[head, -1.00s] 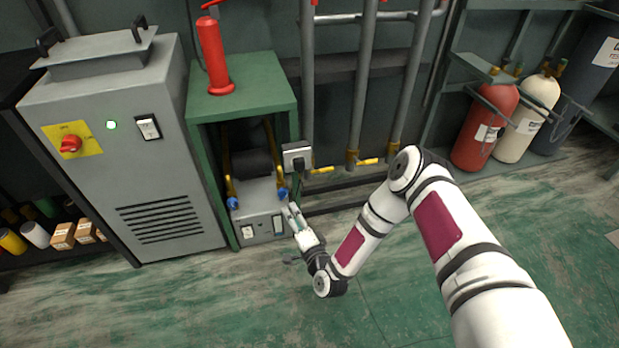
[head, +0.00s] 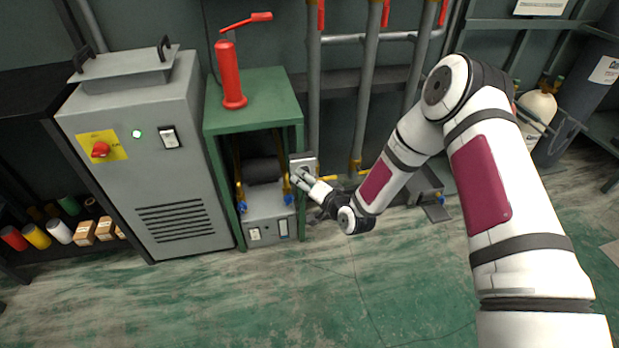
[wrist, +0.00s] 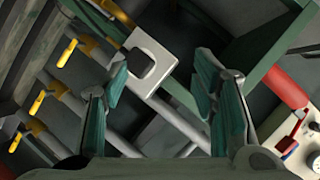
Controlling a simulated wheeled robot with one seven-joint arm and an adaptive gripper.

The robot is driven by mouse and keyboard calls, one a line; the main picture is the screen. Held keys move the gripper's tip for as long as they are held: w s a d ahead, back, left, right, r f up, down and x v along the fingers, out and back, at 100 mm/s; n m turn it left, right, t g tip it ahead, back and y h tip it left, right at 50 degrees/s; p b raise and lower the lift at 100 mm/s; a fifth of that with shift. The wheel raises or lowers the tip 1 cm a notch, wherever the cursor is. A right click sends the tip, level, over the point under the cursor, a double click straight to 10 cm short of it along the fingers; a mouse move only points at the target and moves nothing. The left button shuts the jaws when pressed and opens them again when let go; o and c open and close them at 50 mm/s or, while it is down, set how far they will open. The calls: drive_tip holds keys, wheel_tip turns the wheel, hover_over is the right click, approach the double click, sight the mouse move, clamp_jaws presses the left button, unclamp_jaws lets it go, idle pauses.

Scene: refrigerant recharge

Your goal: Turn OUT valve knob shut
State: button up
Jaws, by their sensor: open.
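Two blue knobs sit on brass fittings in the green-framed bay above a small grey unit (head: 270,231) in the head view: a left blue knob (head: 241,206) and a right blue knob (head: 287,202). I cannot read which is marked OUT. My gripper (head: 298,178) is open, just above and right of the right knob in the picture, overlapping the grey wall socket box. In the wrist view my open gripper (wrist: 163,66) has its fingers spread, with the socket box (wrist: 150,60) showing between and beyond them. Nothing is held. A pale panel with a small blue part shows at the lower right there.
The green stand (head: 260,92) bears a red pump-like cylinder (head: 231,78). Vertical pipes with yellow handles (wrist: 38,102) run right of the bay. A grey cabinet (head: 150,150) stands left. Gas cylinders (head: 540,108) stand at the far right. The floor in front is clear.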

drive_tip(key=shift+d+r, duration=0.25)
drive_tip(key=shift+r, duration=0.5)
